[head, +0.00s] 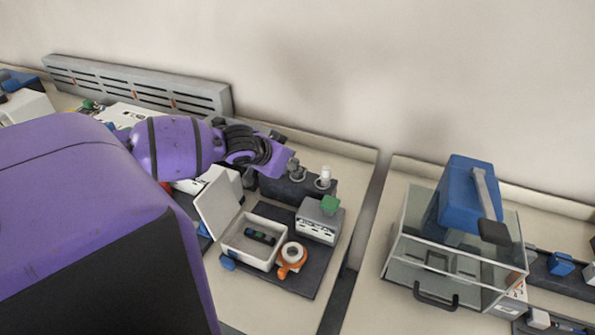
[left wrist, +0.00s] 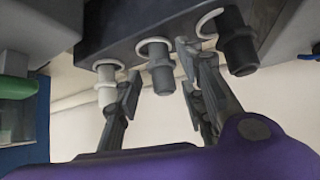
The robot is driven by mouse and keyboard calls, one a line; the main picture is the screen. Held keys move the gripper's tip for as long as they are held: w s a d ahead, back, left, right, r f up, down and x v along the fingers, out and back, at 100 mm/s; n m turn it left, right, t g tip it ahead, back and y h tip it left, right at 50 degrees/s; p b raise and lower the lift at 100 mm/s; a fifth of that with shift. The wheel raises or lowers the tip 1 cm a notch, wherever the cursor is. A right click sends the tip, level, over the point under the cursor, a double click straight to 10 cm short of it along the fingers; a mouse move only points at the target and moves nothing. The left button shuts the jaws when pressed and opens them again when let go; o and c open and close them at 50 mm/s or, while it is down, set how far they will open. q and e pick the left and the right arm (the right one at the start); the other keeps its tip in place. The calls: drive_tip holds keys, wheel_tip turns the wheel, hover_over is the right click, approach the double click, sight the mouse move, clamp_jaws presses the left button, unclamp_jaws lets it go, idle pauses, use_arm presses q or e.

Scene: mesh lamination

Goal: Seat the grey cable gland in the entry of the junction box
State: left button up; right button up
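The grey cable gland (left wrist: 161,75) sits in the middle of the dark rack (left wrist: 128,45) in the left wrist view, between a white gland (left wrist: 105,88) and a darker gland (left wrist: 238,48). My left gripper (left wrist: 160,72) is open, with one finger on each side of the grey gland. I cannot tell whether the fingers touch it. In the head view my purple left arm reaches the rack (head: 325,190) and partly hides it. The pale junction box (head: 236,255) stands open in front of the rack, lid (head: 216,206) raised at its left. Its entry cannot be made out. My right gripper is not in view.
A grey unit with a green top (head: 319,225) and an orange tape dispenser (head: 288,266) stand right of the junction box on a dark mat (head: 310,282). A slotted grey panel (head: 140,86) lines the back.

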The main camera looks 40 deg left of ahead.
use_arm(q)
drive_tip(key=shift+w+f, duration=0.15)
drive_tip(key=shift+w, duration=0.05)
drive_tip(key=shift+s, duration=0.1)
clamp_jaws()
drive_tip(key=shift+r, duration=0.2)
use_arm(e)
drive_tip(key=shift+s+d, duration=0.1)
